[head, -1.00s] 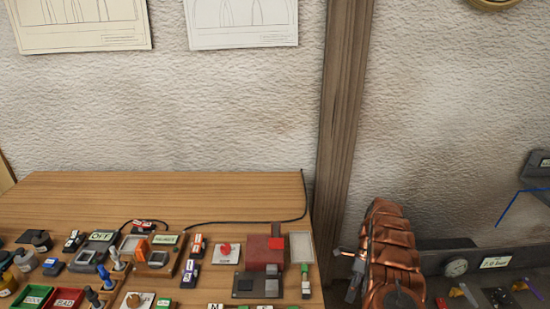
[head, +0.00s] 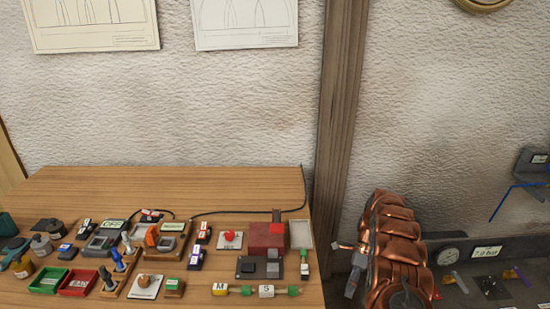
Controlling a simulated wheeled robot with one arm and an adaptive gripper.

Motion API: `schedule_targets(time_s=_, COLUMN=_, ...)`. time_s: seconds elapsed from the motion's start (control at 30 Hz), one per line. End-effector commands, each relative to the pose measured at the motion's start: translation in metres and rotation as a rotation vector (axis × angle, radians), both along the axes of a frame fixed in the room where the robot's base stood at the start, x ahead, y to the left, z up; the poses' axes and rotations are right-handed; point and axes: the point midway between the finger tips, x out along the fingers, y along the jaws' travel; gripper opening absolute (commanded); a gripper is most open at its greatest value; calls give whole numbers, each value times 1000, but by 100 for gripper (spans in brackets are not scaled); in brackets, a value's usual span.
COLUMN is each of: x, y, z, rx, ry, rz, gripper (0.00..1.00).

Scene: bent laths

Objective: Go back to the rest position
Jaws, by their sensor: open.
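My gripper (head: 346,267) is a small grey shape at the left side of my copper-coloured arm, low and right of the middle in the head view. Its fingers are open, and nothing shows between them. It is beyond the right edge of the wooden table (head: 250,180), apart from the things there. The lower part of my arm is cut off by the bottom of the picture.
The table holds many small parts: a red block (head: 265,236), a green tray (head: 48,281), a red tray (head: 77,282) and a rod with lettered blocks (head: 267,291). A wooden post (head: 343,110) stands behind. At right is a dark bench with a gauge (head: 447,256).

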Motion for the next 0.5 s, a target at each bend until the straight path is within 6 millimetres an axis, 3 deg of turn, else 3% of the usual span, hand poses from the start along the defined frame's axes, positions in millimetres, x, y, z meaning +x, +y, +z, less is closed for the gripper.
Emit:
schedule_targets(time_s=0.17, x=-1, y=11, z=28, rx=45, ry=-48, rz=70, gripper=51)
schedule_targets(time_s=0.5, x=-15, y=38, z=103, rx=160, ry=-183, rz=285, gripper=51)
